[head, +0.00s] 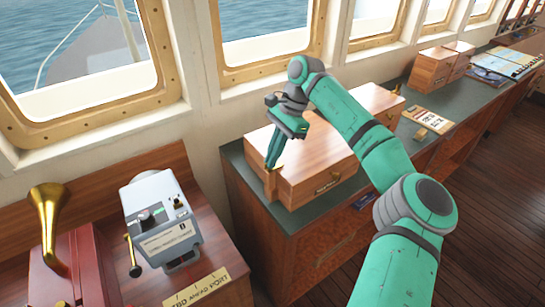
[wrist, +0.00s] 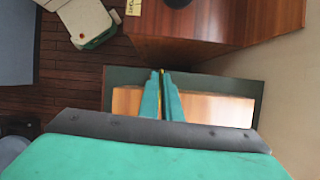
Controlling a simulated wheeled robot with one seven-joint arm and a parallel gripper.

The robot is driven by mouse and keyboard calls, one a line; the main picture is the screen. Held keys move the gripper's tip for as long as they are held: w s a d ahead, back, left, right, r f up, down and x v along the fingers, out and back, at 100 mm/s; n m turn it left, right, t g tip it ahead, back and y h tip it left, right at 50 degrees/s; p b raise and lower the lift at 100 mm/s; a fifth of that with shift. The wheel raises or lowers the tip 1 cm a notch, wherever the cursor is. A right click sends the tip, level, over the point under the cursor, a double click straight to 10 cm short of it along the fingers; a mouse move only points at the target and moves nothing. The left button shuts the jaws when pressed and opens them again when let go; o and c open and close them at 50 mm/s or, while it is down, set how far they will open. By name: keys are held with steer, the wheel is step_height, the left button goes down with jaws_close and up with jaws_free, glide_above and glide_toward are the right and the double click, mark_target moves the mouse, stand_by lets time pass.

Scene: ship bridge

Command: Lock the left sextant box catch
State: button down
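The sextant box (head: 312,190) is a light wooden box with a closed lid, on the green-topped counter beneath the windows. Its left catch (head: 279,169) is a small brass piece near the box's front left corner, partly hidden by my fingers.
A grey instrument (head: 160,222) and a brass horn (head: 48,215) stand on the wooden console at left. Wooden boxes (head: 434,70) and a small sign (head: 427,121) lie farther along the counter (head: 412,140). Windows rise close behind; open floor lies at right.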

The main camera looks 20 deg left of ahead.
steer(key=shift+r+n, duration=0.1)
steer(key=shift+n, duration=0.3)
steer(key=c, duration=2)
jaws_free()
steer(key=v, duration=1)
steer(key=shift+w+r, duration=0.2)
steer(key=shift+r, duration=0.15)
steer(key=shift+a, duration=0.1)
